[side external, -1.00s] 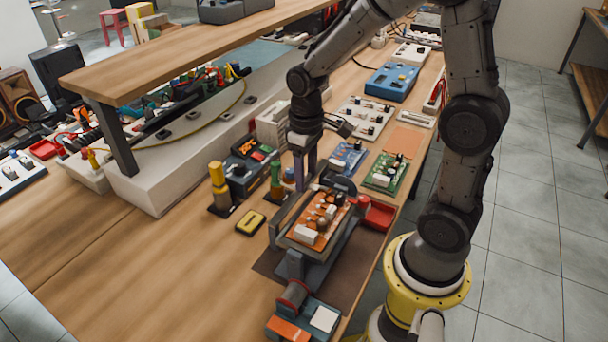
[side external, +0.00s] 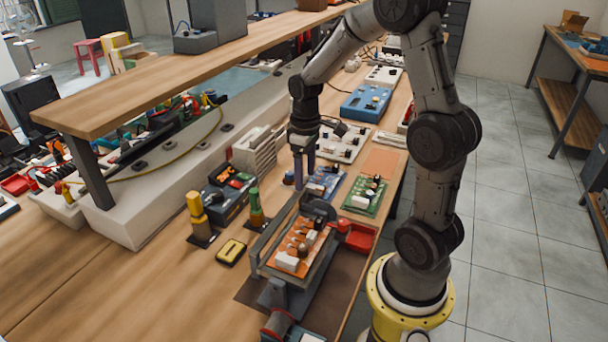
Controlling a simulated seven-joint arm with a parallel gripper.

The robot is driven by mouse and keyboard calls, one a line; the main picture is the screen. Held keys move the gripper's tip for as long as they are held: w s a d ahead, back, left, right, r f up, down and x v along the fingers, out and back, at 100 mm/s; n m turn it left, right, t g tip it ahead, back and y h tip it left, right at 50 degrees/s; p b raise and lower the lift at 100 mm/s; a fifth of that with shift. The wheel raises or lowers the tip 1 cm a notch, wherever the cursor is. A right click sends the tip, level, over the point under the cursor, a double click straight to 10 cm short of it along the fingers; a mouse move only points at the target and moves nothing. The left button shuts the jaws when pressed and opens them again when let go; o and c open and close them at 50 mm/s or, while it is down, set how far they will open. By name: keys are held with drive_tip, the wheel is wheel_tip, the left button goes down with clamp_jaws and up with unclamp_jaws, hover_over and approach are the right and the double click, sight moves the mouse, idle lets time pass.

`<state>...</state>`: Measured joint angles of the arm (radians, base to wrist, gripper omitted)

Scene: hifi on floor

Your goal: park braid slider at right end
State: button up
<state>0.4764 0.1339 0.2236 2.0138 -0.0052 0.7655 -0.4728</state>
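My gripper (side external: 304,172) points down behind the clamped orange circuit board, near a blue circuit board. Two dark, purplish fingers show, but the gap between them is too small to judge. I cannot see anything clearly held between them. I cannot pick out the braid slider for certain; it may be hidden behind the fingers or the board holder. The orange board (side external: 297,246) sits in a grey holder (side external: 268,267) in front of my gripper. The blue board (side external: 326,180) lies just to the right of the fingers.
A green-topped post (side external: 255,205), a yellow-topped post (side external: 197,212) and a dark box (side external: 229,192) stand left of the gripper. A green board (side external: 364,195) and red tray (side external: 359,237) lie right. A wooden shelf (side external: 190,70) overhangs the back left. Bare tabletop (side external: 130,290) lies front left.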

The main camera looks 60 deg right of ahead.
sight(305, 178)
drive_tip(key=shift+o, duration=0.9)
drive_tip(key=shift+a, duration=0.1)
drive_tip(key=shift+r, duration=0.1)
wheel_tip(305, 178, up, 14)
drive_tip(key=shift+f, duration=0.2)
